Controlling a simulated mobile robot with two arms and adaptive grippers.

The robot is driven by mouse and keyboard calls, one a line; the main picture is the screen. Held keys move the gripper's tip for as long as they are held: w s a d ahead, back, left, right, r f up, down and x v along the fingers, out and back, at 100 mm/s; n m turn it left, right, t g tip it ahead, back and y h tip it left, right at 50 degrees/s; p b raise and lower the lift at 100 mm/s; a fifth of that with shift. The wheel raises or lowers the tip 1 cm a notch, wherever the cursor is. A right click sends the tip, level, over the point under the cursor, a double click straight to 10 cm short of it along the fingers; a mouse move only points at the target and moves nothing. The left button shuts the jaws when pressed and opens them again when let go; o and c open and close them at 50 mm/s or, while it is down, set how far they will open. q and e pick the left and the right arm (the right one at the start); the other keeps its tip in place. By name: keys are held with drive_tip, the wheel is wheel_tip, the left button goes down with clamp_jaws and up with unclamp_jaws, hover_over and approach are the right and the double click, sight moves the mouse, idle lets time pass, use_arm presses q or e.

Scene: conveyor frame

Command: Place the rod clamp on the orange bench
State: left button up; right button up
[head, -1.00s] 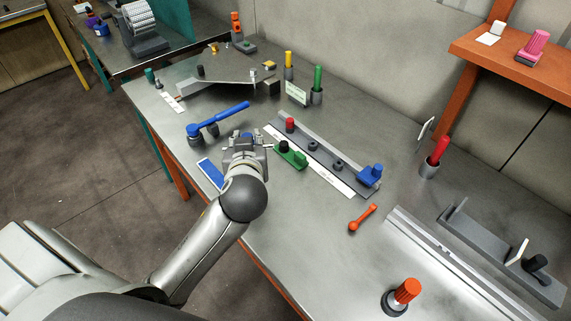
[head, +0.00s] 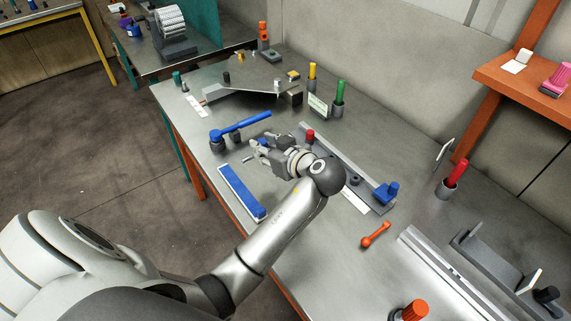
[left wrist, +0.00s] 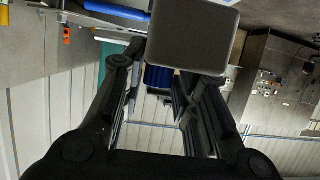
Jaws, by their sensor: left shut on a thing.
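My left gripper (head: 254,152) is over the near side of the grey-topped bench with orange legs (head: 230,246), pointing left in the head view. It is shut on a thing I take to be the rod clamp. In the left wrist view a dark grey block (left wrist: 193,36) sits in front of the fingers, with a ribbed blue part (left wrist: 158,79) showing between them. The held thing is mostly hidden in the head view, and I cannot tell whether it touches the bench. My right gripper is not in view.
A blue-handled tool (head: 240,126) lies beyond the gripper and a long blue strip (head: 242,190) nearer. A rail with a red knob (head: 310,135) and a blue clamp (head: 386,192) lies right. An orange handle (head: 376,235) lies on clear bench top.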

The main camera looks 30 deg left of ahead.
use_arm(q)
drive_tip(key=w+d+f, duration=0.1)
drive_tip(key=f, duration=0.1)
drive_tip(key=w+d+f, duration=0.1)
drive_tip(key=w+f, duration=0.2)
drive_tip(key=shift+d+f, duration=0.35)
drive_tip(key=shift+d, duration=0.05)
wheel_tip(320, 180, down, 3)
drive_tip(key=shift+w+r+p, duration=0.1)
drive_tip(key=shift+p, duration=0.45)
drive_tip(key=shift+f, duration=0.25)
drive_tip(key=shift+d, duration=0.1)
drive_tip(key=shift+f, duration=0.2)
drive_tip(key=o, duration=1.1)
